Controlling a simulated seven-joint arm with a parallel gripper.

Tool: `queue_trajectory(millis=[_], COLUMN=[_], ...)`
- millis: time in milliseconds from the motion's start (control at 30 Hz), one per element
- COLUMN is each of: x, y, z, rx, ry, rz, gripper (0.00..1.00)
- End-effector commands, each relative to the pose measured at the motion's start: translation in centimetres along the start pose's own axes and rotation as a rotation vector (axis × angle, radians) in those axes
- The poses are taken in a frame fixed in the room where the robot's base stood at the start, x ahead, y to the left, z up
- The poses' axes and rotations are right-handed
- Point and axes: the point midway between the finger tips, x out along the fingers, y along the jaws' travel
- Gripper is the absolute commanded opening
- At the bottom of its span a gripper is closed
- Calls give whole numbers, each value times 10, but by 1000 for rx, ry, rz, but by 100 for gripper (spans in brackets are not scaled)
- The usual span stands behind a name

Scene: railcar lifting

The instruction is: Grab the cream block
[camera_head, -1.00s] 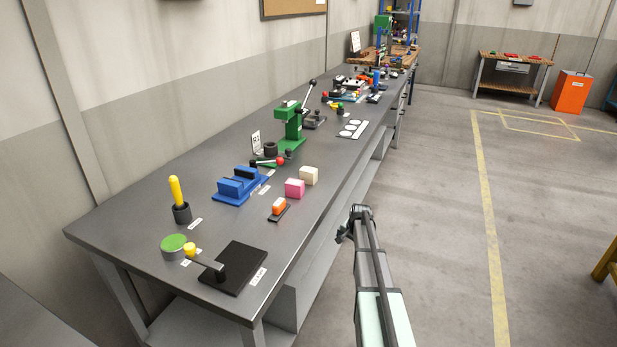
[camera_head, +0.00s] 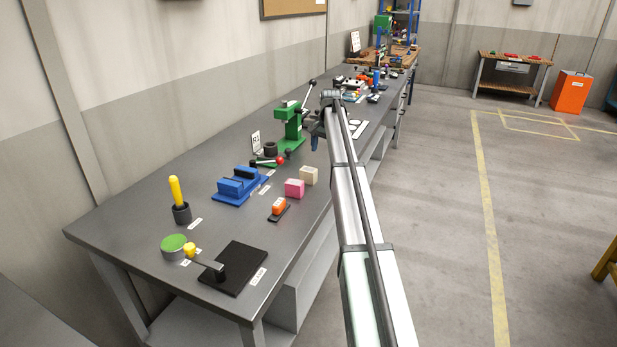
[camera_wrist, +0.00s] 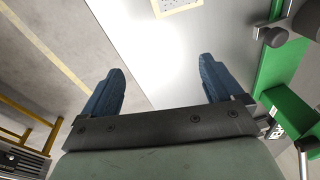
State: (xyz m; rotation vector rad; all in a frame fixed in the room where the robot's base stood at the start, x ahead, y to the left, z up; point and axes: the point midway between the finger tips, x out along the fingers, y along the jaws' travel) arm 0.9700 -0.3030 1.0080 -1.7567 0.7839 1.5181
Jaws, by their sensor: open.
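The cream block (camera_head: 309,175) stands on the grey workbench, just behind and right of the pink block (camera_head: 294,188) in the head view. My gripper (camera_head: 315,140) is above the bench near its front edge, behind and above the cream block in the picture, apart from it. In the wrist view my gripper (camera_wrist: 158,88) shows two blue fingers spread wide with nothing between them. The cream block does not show in the wrist view.
A green press (camera_head: 291,128) stands left of my gripper. A white plate with circles (camera_head: 356,129) lies behind my arm. Bare bench (camera_head: 306,225) lies in front.

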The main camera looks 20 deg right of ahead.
Motion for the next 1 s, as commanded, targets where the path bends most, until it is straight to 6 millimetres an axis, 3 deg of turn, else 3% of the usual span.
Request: queue_trajectory(millis=[33,133,367,1000], x=[-14,-31,-43,39], y=[-17,-35,-47,-37], z=[13,34,54,61], rx=[-29,-67,-100,-98], ry=[-23,-63,-98,-97], rz=[24,66,104,102], gripper=[94,94,94,94])
